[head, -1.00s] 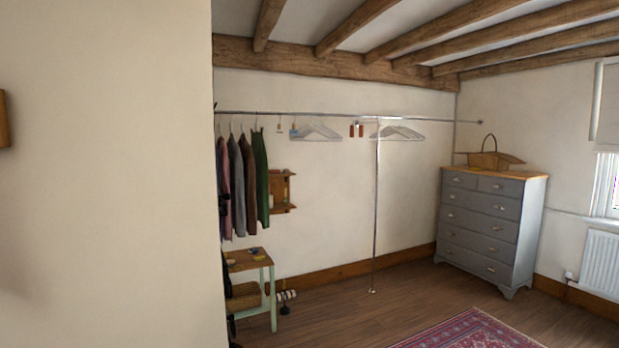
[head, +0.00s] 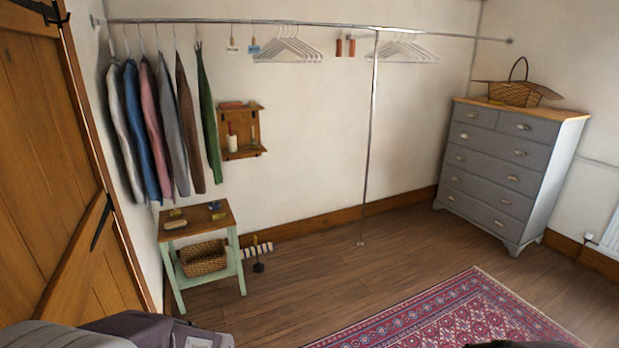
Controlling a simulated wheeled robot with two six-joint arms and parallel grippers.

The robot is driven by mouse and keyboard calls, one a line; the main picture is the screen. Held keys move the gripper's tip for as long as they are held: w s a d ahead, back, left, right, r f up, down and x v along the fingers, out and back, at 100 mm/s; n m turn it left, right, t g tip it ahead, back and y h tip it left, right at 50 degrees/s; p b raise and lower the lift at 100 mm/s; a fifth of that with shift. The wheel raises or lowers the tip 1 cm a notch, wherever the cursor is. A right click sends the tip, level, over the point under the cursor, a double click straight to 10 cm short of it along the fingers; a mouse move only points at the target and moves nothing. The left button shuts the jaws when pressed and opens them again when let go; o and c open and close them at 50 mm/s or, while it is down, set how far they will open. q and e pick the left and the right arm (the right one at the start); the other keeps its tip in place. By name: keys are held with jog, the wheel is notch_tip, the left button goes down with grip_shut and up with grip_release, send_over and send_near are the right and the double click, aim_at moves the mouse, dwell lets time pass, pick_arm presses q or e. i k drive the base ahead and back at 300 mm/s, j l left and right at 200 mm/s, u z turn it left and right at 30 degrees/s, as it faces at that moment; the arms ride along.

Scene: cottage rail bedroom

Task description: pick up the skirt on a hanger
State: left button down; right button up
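Several garments hang side by side at the left end of a metal rail (head: 210,20) in the head view. They are a white one (head: 126,125), a blue one (head: 148,130), a pink one (head: 170,130), a grey one (head: 178,135), a brown one (head: 189,130) and a green one (head: 209,115). They look long and narrow, seen mostly edge-on. I cannot tell any of them as a skirt. Neither of my grippers shows in the view.
A plank door (head: 45,150) stands at left. Below the clothes is a small green-legged table (head: 183,232); a wall shelf (head: 240,150) hangs beside them. Empty hangers (head: 288,48) hang mid-rail. A grey dresser (head: 500,175) stands right. Floor around the patterned rug (head: 445,320) is open.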

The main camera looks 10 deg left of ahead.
aim_at(206, 103)
jog(key=i+j+u, duration=0.1)
jog(key=i+u, duration=0.2)
jog(key=i, duration=0.3)
jog(key=i+l+u, duration=0.1)
jog(key=i+u, duration=0.2)
jog(key=i, duration=0.3)
jog(key=i+l+u, duration=0.3)
jog(key=i, duration=0.35)
jog(key=i+z, duration=0.1)
jog(key=i, duration=1.25)
